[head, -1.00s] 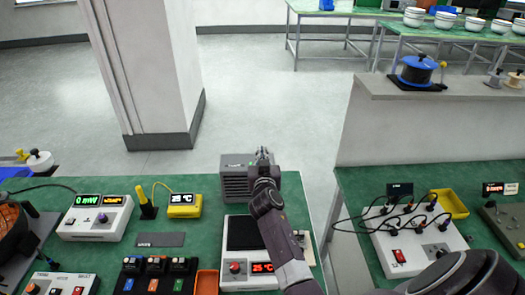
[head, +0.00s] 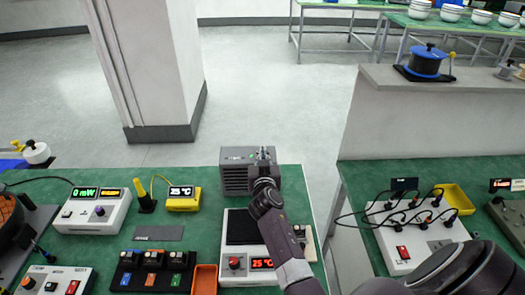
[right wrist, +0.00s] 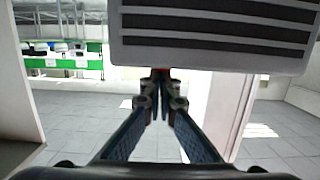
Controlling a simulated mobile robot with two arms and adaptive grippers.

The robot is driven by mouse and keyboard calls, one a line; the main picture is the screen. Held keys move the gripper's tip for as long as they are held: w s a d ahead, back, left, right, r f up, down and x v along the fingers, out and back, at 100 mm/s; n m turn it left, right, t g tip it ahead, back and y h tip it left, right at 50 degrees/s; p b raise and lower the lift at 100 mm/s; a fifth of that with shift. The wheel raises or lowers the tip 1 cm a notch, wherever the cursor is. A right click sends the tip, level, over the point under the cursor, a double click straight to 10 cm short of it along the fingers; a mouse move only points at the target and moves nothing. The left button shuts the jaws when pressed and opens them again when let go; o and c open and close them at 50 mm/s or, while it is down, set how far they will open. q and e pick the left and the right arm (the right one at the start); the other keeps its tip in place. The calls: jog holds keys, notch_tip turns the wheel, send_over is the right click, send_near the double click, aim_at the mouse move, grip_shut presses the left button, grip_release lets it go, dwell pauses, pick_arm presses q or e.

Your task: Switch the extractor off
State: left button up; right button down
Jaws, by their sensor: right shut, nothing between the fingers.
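The extractor appears to be the grey box with dark slats (head: 236,178) at the back edge of the green bench. Its slatted face (right wrist: 215,30) fills the top of the right wrist view. My right gripper (head: 263,153) is at the box's right side, near its top, and covers part of it. In the right wrist view my right gripper (right wrist: 160,105) is shut and empty, with its fingers just below the slatted face. A small reddish spot (right wrist: 160,73) shows between the box's edge and the fingers. I cannot tell whether they touch. The switch's state is unclear. My left gripper is out of view.
A white unit with a red 25 °C display (head: 258,264) stands in front of the extractor, partly behind my arm. A yellow meter (head: 184,198) and a white power meter (head: 94,212) stand left. A gap separates this bench from the right bench (head: 350,180).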

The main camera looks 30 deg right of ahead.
jog(key=shift+d+f, duration=0.1)
jog(key=r+p, duration=0.2)
jog(key=r, duration=0.1)
jog(key=r+p, duration=0.1)
jog(key=r, duration=0.1)
jog(key=shift+w+d, duration=0.2)
jog(key=shift+w, duration=0.2)
jog(key=shift+s+a+f, duration=0.3)
jog(key=shift+s+a, duration=0.2)
jog(key=shift+s, duration=0.25)
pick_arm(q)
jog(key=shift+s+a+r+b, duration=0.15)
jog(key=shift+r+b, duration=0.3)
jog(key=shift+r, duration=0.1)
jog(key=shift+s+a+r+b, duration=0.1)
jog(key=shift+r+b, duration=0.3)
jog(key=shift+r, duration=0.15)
pick_arm(e)
jog(key=r+v, duration=0.2)
jog(key=v, duration=0.6)
